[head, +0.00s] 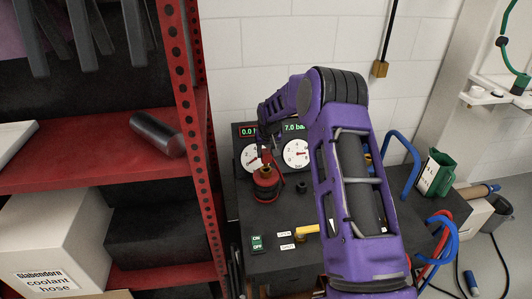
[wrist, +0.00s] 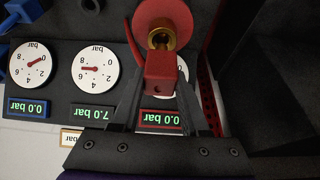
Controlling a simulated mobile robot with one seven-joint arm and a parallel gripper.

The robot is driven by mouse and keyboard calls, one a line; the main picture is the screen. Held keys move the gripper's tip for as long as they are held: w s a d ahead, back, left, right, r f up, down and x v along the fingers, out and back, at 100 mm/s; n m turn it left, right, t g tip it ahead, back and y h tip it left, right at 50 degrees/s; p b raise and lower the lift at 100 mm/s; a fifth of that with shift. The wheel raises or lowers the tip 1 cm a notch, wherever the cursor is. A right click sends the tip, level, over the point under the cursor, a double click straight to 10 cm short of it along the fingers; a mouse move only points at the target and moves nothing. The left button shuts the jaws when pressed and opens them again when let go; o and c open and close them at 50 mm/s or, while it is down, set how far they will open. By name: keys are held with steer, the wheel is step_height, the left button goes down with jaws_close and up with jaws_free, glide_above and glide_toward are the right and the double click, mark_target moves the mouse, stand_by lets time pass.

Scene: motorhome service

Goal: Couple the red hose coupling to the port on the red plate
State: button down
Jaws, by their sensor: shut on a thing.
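The red hose coupling (wrist: 162,74) is a red block between the fingers of my gripper (wrist: 163,88), which is shut on it. In the wrist view, a brass port (wrist: 162,38) with a round red plate (wrist: 165,12) lies just beyond the coupling's end. I cannot tell whether coupling and port touch. In the head view, my gripper (head: 265,150) points down over the red plate (head: 266,175), on a dark red-banded cylinder standing on the black bench. The coupling is small and partly hidden there.
Two gauges (head: 296,153) with digital displays stand behind the port. A yellow-handled valve (head: 306,231) and a green ON/OFF switch (head: 257,243) are in front. A red shelf rack (head: 190,130) stands close on the left. Blue and red hoses (head: 442,237) hang at the right.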

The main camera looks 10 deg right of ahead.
mark_target(266, 161)
steer(key=shift+f, duration=0.2)
steer(key=shift+f+b, duration=1.55)
steer(key=shift+f, duration=0.25)
steer(key=shift+c, duration=1.7)
jaws_free()
